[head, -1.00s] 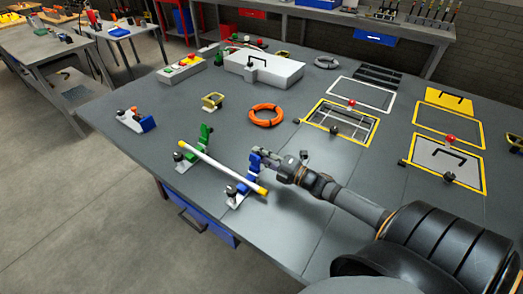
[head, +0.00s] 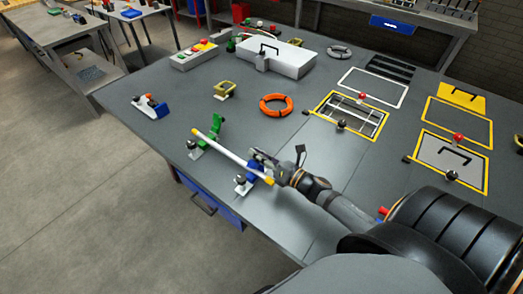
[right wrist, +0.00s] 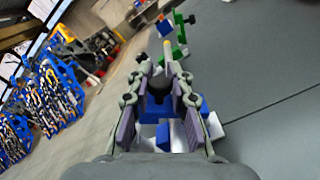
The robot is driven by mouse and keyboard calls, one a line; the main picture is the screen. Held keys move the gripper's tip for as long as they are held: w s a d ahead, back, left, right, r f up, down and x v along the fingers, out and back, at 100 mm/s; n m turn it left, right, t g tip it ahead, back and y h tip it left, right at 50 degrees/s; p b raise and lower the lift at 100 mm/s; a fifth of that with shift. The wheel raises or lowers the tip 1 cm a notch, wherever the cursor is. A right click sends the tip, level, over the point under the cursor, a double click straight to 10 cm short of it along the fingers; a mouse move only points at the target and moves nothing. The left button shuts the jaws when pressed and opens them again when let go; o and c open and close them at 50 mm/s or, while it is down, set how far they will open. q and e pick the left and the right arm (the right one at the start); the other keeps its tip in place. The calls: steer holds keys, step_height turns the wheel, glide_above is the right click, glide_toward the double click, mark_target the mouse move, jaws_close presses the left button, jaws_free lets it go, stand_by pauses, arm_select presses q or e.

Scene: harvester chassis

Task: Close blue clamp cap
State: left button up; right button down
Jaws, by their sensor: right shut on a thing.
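The blue clamp (head: 241,188) stands near the table's front edge, under the yellow-tipped end of a white rod (head: 236,158). Its blue cap (head: 266,167) is up beside the rod, partly hidden by my right gripper (head: 257,157). The right gripper is shut on the cap. In the right wrist view, blue clamp parts (right wrist: 156,106) and a black knob show between the purple-padded fingers (right wrist: 158,112). The green clamp (head: 216,129) has its cap raised at the rod's other end. My left gripper is out of view.
An orange ring (head: 276,105), a yellow bracket (head: 224,90) and a blue-and-white clamp piece (head: 151,107) lie farther back. A white case (head: 268,58) and yellow-framed panels (head: 452,163) stand beyond.

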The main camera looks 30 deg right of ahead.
mark_target(252, 174)
steer(key=a+n+b, duration=0.1)
steer(key=f+n+b, duration=0.1)
steer(key=n, duration=0.1)
steer(key=shift+s+a+f+n, duration=0.25)
steer(key=shift+s+a+n, duration=0.05)
steer(key=shift+s+a, duration=0.1)
steer(key=shift+s+a+f+n+b, duration=0.2)
steer(key=shift+a+f+n+b, duration=0.15)
steer(key=shift+n+b, duration=0.7)
steer(key=shift+s+a+f+n+b, duration=0.2)
steer(key=shift+a+n+b, duration=0.2)
steer(key=shift+n+b, duration=0.6)
steer(key=c, duration=1.3)
jaws_free()
steer(key=shift+o, duration=0.6)
steer(key=shift+r, duration=0.1)
